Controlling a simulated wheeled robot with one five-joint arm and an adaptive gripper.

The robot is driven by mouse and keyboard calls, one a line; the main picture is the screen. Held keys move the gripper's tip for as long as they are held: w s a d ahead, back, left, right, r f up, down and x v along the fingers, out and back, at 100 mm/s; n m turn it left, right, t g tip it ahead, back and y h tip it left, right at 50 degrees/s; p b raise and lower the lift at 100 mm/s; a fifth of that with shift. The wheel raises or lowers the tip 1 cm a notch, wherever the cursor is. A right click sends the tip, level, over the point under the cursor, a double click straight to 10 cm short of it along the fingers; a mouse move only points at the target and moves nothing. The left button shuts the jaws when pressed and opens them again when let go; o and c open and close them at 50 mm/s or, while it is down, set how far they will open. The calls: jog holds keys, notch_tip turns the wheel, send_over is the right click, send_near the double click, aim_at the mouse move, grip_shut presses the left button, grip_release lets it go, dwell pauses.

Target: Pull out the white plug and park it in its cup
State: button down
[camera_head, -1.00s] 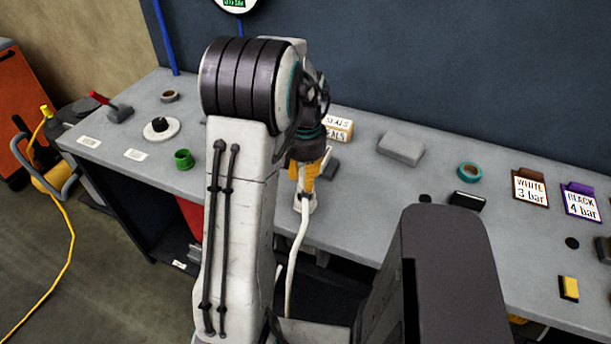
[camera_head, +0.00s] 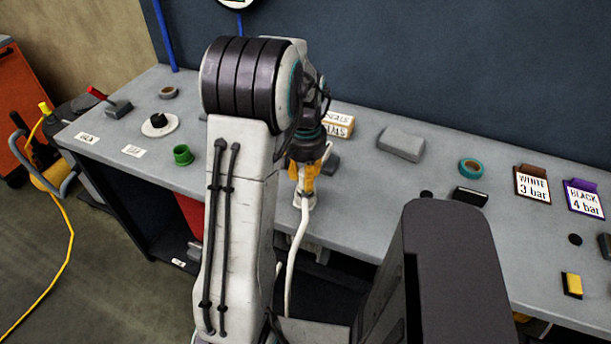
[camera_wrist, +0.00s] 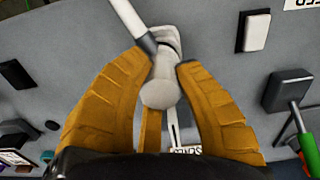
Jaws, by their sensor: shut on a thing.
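The white plug (camera_wrist: 160,95) is between the two orange fingers of my gripper (camera_wrist: 167,62) in the wrist view, and the fingers are shut on it. A white hose (camera_wrist: 127,18) with a dark collar runs off from it. In the head view my gripper (camera_head: 303,180) points down at the front edge of the bench, and the hose (camera_head: 294,262) hangs below. A white fitting (camera_head: 305,200) shows just under the fingers; whether the plug is still seated in it cannot be told. A green cup (camera_head: 183,155) stands to the left on the bench; whether it is the plug's cup is unclear.
The grey bench (camera_head: 365,215) also carries a labelled box (camera_head: 338,125), a grey block (camera_head: 401,143), a teal tape roll (camera_head: 471,168) and sign cards (camera_head: 532,184). A red-handled lever (camera_head: 117,108) and a white disc (camera_head: 160,124) are at the left. A dark wall rises behind.

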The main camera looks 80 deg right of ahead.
jog(key=shift+f, duration=0.25)
jog(key=c, duration=0.9)
grip_release()
notch_tip(320, 180, up, 12)
jog(key=shift+r, duration=0.1)
dwell(0.4)
